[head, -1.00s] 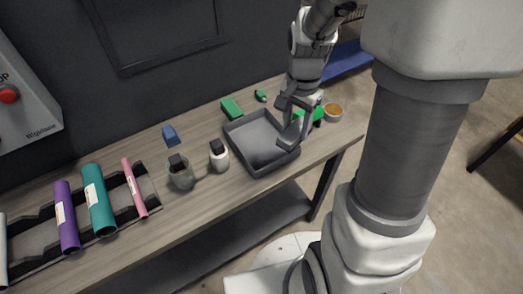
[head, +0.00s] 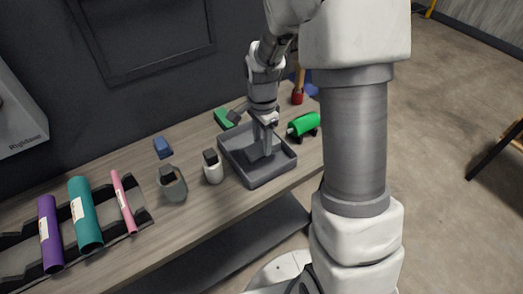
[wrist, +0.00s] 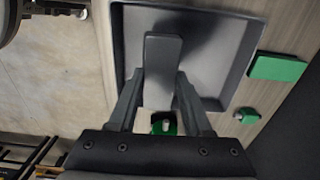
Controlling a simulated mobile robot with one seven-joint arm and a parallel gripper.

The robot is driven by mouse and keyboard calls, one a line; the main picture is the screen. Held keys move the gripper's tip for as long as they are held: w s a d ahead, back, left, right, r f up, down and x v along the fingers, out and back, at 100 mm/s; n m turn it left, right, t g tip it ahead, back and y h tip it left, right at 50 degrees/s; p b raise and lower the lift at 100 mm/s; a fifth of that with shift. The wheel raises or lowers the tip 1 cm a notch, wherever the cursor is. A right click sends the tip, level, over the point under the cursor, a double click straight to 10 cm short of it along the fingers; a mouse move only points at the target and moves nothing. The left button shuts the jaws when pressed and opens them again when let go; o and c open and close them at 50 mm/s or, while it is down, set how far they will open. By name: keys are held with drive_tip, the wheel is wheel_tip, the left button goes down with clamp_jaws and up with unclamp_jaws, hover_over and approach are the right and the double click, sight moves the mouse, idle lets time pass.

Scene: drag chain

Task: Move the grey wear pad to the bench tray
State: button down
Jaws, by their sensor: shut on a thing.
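The grey wear pad (head: 261,143) is a flat grey plate. My gripper (head: 257,122) is shut on it and holds it pointing down over the grey bench tray (head: 272,178). In the wrist view the pad (wrist: 162,55) sits between the two fingers of my gripper (wrist: 161,78), in front of the tray (wrist: 208,103). The pad's lower end appears within the tray's walls in the head view. I cannot tell whether it touches the tray floor.
Coloured rolls (head: 85,215) lie farther left.

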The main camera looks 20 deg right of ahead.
sight(262, 144)
drive_tip(key=shift+f+b, duration=0.35)
drive_tip(key=shift+f, duration=1.7)
drive_tip(key=shift+f, duration=0.25)
drive_tip(key=shift+c, duration=1.7)
unclamp_jaws()
drive_tip(key=shift+r, duration=0.1)
drive_tip(key=shift+r, duration=0.15)
